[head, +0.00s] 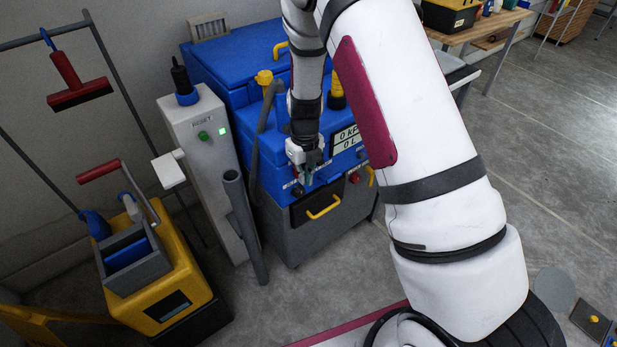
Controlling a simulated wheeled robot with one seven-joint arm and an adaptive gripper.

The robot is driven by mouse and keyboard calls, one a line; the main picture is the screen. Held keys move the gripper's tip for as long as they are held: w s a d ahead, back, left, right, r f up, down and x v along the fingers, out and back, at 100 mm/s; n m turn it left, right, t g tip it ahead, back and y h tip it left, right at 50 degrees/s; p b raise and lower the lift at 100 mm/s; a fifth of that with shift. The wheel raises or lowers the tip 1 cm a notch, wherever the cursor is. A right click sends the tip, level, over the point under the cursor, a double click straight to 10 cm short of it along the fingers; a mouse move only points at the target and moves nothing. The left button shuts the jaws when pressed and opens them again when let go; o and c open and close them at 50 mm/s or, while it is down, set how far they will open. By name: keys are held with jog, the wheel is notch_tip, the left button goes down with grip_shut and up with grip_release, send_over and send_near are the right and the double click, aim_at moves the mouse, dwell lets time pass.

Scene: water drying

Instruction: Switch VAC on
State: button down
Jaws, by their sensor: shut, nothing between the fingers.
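The blue and grey vacuum machine (233,64) stands against the wall in the head view. Its front has a display reading "0 KP" and "0 L" (347,138), a red knob (353,178) and a dark drawer with a yellow handle (323,207). My gripper (308,184) points down at the front panel, just above the drawer and left of the red knob. Its fingers are shut and hold nothing. A small dark control (297,190) shows beside the fingertips. The gripper hides part of the panel, and I cannot tell if it touches it. The VAC label is too small to read.
A grey post labelled RESET with a green button and lit green light (223,131) stands left of the machine. A grey tube (243,220) stands in front of it. A yellow cart (165,285) is at the lower left. Open floor (540,150) lies right of my arm.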

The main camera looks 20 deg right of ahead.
jog(key=shift+f, duration=0.1)
dwell(0.3)
jog(key=shift+w+a+f+t, duration=0.1)
jog(key=shift+w+f+t, duration=0.15)
jog(key=shift+f+t, duration=0.35)
jog(key=shift+r, duration=0.25)
jog(key=shift+r+p, duration=0.4)
jog(key=shift+r, duration=0.25)
notch_tip(320, 180, up, 12)
jog(key=s, duration=0.1)
jog(key=shift+s+d, duration=0.3)
jog(key=shift+s, duration=0.1)
